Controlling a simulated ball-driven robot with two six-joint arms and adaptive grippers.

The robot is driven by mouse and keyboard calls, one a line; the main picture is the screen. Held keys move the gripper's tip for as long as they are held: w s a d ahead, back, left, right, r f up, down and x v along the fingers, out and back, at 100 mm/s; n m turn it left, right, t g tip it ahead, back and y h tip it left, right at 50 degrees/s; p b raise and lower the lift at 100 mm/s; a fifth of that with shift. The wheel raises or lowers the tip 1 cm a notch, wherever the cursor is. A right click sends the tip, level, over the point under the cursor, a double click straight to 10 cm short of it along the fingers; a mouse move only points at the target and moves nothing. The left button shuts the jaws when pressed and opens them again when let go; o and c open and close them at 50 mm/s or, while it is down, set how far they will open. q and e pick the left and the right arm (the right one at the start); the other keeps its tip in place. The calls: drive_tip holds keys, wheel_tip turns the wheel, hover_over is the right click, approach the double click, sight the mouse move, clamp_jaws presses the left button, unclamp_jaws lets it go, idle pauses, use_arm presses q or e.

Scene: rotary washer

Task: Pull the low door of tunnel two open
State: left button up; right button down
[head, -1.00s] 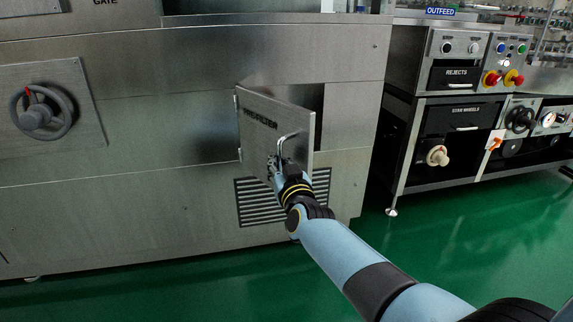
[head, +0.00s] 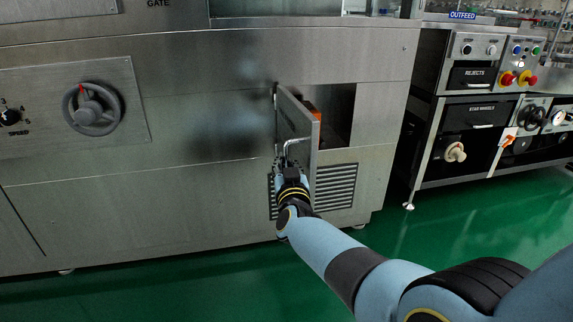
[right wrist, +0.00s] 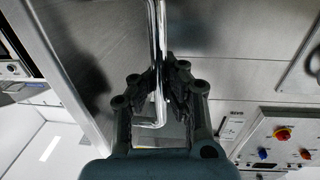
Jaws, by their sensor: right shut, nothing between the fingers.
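The low door (head: 297,122) is a small steel panel hinged on its left side, standing well open and nearly edge-on in the head view. Its bent bar handle (head: 290,142) is on the outer face. My right gripper (head: 290,165) is shut at the lower part of this handle. In the right wrist view its fingers (right wrist: 159,72) meet at the shiny handle bar (right wrist: 156,28), with no grip on it. The dark opening (head: 339,112) shows right of the door, with something orange partly hidden by the door edge. My left gripper is not in view.
A vent grille (head: 335,187) is below the opening. A handwheel (head: 93,108) is on the panel to the left. The outfeed cabinet (head: 470,110), with buttons and gauges, stands right of the washer. The green floor (head: 400,245) in front is clear.

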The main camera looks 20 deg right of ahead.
drive_tip(key=shift+s+a+f, duration=0.2)
drive_tip(key=shift+a+f, duration=0.1)
drive_tip(key=shift+f, duration=0.15)
drive_tip(key=c, duration=1.6)
unclamp_jaws()
drive_tip(key=shift+s+r, duration=0.15)
drive_tip(key=shift+r, duration=0.15)
drive_tip(key=shift+o, duration=1.3)
drive_tip(key=shift+r, duration=0.1)
drive_tip(key=shift+d, duration=0.1)
